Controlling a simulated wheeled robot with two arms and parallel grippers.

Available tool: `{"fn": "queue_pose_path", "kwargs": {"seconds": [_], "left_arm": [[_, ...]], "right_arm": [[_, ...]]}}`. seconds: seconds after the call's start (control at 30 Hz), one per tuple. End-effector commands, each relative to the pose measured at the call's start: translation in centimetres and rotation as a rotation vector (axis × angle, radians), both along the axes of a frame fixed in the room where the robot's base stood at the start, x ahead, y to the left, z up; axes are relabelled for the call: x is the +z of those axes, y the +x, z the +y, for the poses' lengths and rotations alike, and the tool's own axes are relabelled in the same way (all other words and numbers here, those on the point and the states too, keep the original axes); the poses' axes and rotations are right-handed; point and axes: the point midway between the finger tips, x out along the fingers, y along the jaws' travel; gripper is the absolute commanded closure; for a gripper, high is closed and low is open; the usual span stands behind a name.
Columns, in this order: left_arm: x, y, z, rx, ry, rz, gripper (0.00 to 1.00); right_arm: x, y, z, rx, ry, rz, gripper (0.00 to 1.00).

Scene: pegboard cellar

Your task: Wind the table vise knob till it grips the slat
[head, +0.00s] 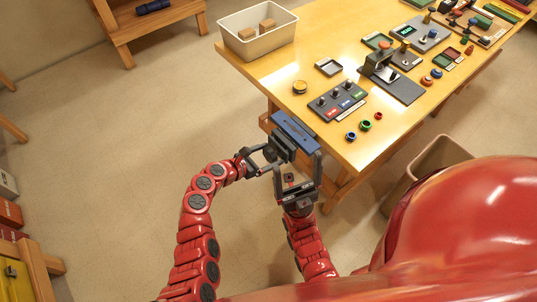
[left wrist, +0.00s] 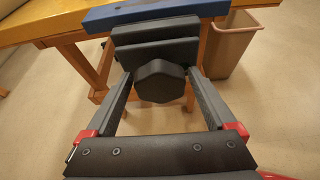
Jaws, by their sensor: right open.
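The dark table vise (head: 281,146) is at the near table edge, with the blue slat (head: 295,132) along its table side. In the left wrist view the slat (left wrist: 155,12) runs across the top, behind the dark front jaw (left wrist: 155,45). Whether a gap lies between jaw and slat is unclear. The black faceted knob (left wrist: 160,82) faces the wrist camera. My left gripper (head: 262,160) is at the knob, one finger on each side; whether they press on it is unclear. My right gripper (head: 296,178) is open and empty, just below the vise.
The yellow table (head: 262,70) holds a beige bin (head: 258,45), a panel with knobs (head: 338,101), small coloured rings (head: 365,126) and a dark stand (head: 392,82). A tan waste bin (head: 440,155) stands on the floor by the table.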

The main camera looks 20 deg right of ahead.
Motion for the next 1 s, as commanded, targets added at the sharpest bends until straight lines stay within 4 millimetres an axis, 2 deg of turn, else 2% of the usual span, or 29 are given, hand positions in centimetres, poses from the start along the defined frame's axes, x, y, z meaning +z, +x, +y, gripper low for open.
{"fn": "queue_pose_path", "kwargs": {"seconds": [0.03,0.3,0.4,0.73,1.0], "left_arm": [[0.0,0.0,0.0,0.0,0.0,0.0,0.22],[0.0,0.0,0.0,0.0,0.0,0.0,0.7],[0.0,0.0,0.0,0.0,0.0,0.0,0.85],[-0.1,0.0,0.0,0.001,0.02,-0.054,0.84],[-0.2,-0.2,0.0,0.002,0.08,-0.227,0.84]], "right_arm": [[0.0,0.0,0.0,0.0,0.0,0.0,0.08],[0.0,0.0,0.0,0.0,0.0,0.0,0.08],[0.0,0.0,0.0,0.0,0.0,0.0,0.08],[-0.2,0.0,0.0,0.0,0.0,0.0,0.08],[-1.1,0.0,0.0,0.0,0.0,0.0,0.08]]}}
